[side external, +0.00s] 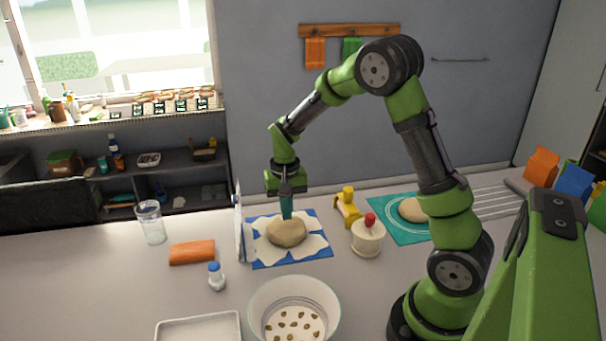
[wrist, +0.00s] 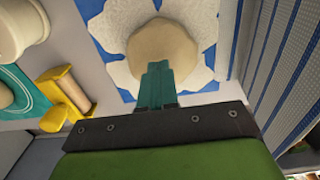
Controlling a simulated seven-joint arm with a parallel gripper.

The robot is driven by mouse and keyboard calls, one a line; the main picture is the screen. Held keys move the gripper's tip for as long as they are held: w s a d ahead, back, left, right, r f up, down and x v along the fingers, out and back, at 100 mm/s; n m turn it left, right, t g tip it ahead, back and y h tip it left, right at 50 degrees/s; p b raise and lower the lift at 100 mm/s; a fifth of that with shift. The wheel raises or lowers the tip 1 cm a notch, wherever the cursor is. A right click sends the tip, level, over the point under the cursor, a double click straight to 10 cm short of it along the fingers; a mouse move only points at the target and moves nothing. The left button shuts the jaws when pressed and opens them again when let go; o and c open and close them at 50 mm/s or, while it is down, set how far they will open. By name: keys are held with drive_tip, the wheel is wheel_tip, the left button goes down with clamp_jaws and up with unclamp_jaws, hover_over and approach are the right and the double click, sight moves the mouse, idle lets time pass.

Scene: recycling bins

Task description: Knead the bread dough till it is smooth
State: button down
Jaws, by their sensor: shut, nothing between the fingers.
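A round tan lump of dough (side external: 287,232) lies on a blue mat (side external: 262,257) with a white, flour-like patch under it. In the wrist view the dough (wrist: 163,45) is beyond my fingers. My gripper (side external: 287,214) points down with its teal fingers shut and empty. The fingertips are at the top of the dough and look to be touching it, though I cannot tell how firmly. In the wrist view the shut fingers (wrist: 157,72) overlap the near edge of the dough.
A second dough lump (side external: 411,210) lies on a teal mat (side external: 388,224) at right. A white upright panel (side external: 240,228) stands left of the blue mat. A red-knobbed pot (side external: 368,238) and yellow tool (side external: 348,208) stand right. A bowl (side external: 336,300) is in front.

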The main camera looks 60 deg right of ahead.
idle(0.3)
drive_tip(key=shift+f, duration=1.45)
drive_tip(key=shift+r, duration=1.5)
wheel_tip(320, 180, up, 6)
drive_tip(key=shift+f, duration=0.1)
